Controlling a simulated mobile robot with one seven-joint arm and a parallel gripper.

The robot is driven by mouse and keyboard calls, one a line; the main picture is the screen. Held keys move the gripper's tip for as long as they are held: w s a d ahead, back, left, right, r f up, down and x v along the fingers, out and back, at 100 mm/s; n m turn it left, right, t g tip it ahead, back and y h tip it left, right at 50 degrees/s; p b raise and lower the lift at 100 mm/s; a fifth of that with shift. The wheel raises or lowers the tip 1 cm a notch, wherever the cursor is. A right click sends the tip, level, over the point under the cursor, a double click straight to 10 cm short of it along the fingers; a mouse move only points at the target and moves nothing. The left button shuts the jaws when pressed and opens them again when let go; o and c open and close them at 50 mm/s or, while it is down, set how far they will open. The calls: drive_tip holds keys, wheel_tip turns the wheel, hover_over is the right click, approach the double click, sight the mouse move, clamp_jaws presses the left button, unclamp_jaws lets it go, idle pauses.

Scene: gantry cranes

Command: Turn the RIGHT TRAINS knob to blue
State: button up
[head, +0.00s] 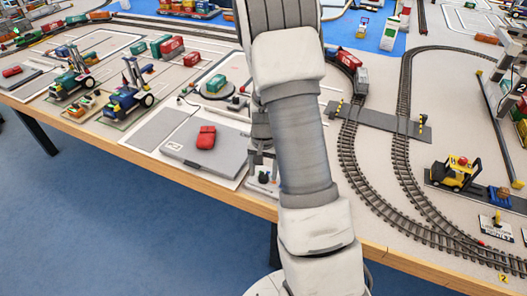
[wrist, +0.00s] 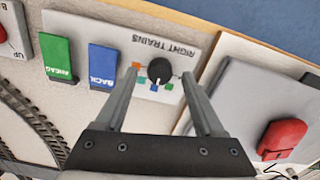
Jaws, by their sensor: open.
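The RIGHT TRAINS panel (wrist: 196,47) is a light plate in the wrist view, with a round black knob (wrist: 159,71) at upper middle. Small coloured marks, among them orange, blue and green, sit around the knob's lower and left side. A light pointer line on the knob seems to point down in the picture, near the blue and green marks. My gripper (wrist: 161,75) is open, its two fingers on either side of the knob with gaps; I cannot tell its height above the panel. In the head view my arm hides most of this area.
A green AHEAD switch (wrist: 57,57) and a blue BACK switch (wrist: 102,66) stand left of the knob. A grey box with a red block (wrist: 283,138) lies to the right. Curved track (wrist: 35,125) runs at left. The wooden table edge (head: 150,166) is close by.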

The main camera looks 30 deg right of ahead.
sight(263, 176)
wheel_tip(263, 176, up, 16)
drive_tip(key=p, duration=0.2)
drive_tip(key=shift+r, duration=0.2)
idle(0.3)
